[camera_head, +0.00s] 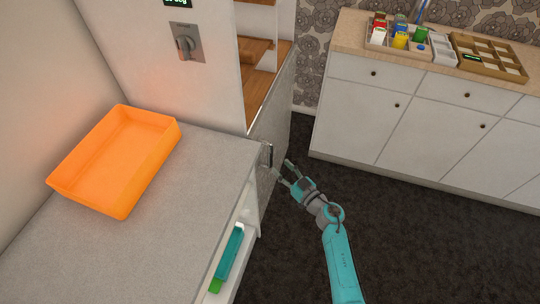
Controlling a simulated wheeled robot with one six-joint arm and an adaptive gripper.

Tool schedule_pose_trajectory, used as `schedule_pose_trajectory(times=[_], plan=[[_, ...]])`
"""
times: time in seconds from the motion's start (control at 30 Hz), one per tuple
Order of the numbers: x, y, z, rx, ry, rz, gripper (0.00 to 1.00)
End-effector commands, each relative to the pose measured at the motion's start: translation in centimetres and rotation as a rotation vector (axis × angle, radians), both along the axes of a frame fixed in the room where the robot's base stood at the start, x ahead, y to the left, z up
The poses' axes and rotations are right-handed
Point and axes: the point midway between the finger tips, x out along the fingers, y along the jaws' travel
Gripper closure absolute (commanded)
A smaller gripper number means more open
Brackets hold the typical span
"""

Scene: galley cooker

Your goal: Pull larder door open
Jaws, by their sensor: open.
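The larder door looks to be the narrow grey speckled panel (279,115) beyond the end of the counter, seen at a steep angle. Wooden shelves (257,50) show above and behind its top edge. An upright bar handle (268,155) stands out near its near edge, by the counter corner. My gripper (282,168) is open just to the right of the handle, fingers pointing at it. A small gap seems to lie between the fingertips and the handle. How far the door stands open is hard to tell.
A grey counter (190,215) with an orange tray (92,205) fills the left. A teal thing (230,254) sits in the open space under it. A wall knob (185,43) is above. White cupboards (420,125) stand at right. Dark floor (420,235) between is clear.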

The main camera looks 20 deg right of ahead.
Motion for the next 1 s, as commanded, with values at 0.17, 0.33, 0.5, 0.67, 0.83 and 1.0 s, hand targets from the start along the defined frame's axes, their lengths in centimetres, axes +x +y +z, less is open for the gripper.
schedule_pose_trajectory(times=[0.17,0.33,0.5,0.67,0.83,1.0], plan=[[3.2,1.2,0.0,-0.001,-0.001,0.002,0.55],[5.6,2.1,0.1,-0.001,-0.001,0.001,0.55],[6.9,2.6,0.0,0.000,-0.001,0.000,0.55],[7.3,2.7,0.0,0.000,0.000,-0.001,0.55],[7.3,2.7,0.0,0.000,0.000,-0.001,0.55],[7.3,2.7,0.0,-0.001,0.000,-0.001,0.87]])
